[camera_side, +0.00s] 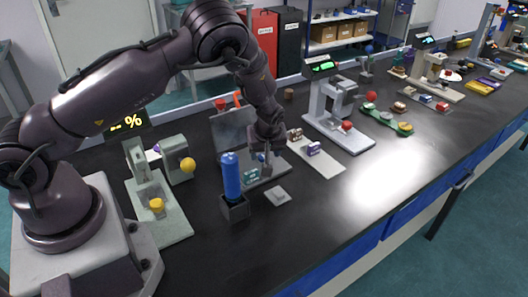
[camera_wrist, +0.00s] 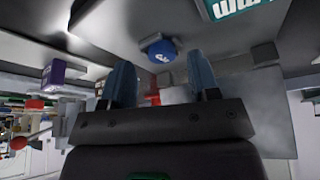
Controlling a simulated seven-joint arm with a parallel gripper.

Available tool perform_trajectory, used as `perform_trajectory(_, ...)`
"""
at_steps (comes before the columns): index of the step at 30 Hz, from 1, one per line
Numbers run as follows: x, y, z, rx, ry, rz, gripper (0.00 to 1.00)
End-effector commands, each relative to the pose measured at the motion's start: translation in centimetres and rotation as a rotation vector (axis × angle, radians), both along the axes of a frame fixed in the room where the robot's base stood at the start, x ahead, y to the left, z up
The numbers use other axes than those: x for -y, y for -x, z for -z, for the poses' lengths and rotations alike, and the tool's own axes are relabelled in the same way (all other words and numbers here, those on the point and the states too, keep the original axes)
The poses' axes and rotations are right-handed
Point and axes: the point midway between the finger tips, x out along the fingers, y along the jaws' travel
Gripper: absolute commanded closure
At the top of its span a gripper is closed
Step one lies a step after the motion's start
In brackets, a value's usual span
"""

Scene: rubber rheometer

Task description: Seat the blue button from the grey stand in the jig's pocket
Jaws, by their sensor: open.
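The blue button (camera_wrist: 161,50), round with a white mark, shows in the wrist view at the end of a grey support. I cannot make out the button clearly in the side view, where my arm's end covers that spot. My gripper (camera_wrist: 162,80) is open, its two blue-grey fingers apart and empty. The button appears in line with the gap, beyond the fingertips and not gripped. In the side view my gripper (camera_side: 265,158) points down near the grey plate by the teal block. I cannot tell which fixture is the jig, and its pocket is not clearly seen.
A teal block with white lettering (camera_side: 251,175) stands close to my gripper. A blue cylinder in a black holder (camera_side: 231,177) is left of it, and a small grey slab (camera_side: 278,196) lies in front. A white board (camera_side: 320,163) lies right. The front bench is clear.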

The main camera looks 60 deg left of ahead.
Motion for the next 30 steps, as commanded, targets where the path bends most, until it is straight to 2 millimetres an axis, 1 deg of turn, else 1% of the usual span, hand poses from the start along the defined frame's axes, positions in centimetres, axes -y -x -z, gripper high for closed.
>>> perform_trajectory(6, 1.7, 0.6, -4.6, 0.002, -0.002, 0.005, 0.46)
perform_trajectory(12, 3.2, 1.3, -8.5, 0.0, -0.002, 0.004, 0.46)
perform_trajectory(15, 3.7, 1.5, -9.9, -0.002, -0.003, 0.005, 0.46)
perform_trajectory(18, 4.0, 1.7, -10.8, -0.003, -0.002, 0.004, 0.46)
perform_trajectory(26, 4.3, 2.2, -11.9, -0.008, 0.015, 0.01, 0.46)
perform_trajectory(29, 4.8, 3.1, -13.3, -0.015, 0.068, 0.046, 0.46)
perform_trajectory(30, 5.1, 3.7, -14.3, -0.018, 0.1, 0.071, 0.46)
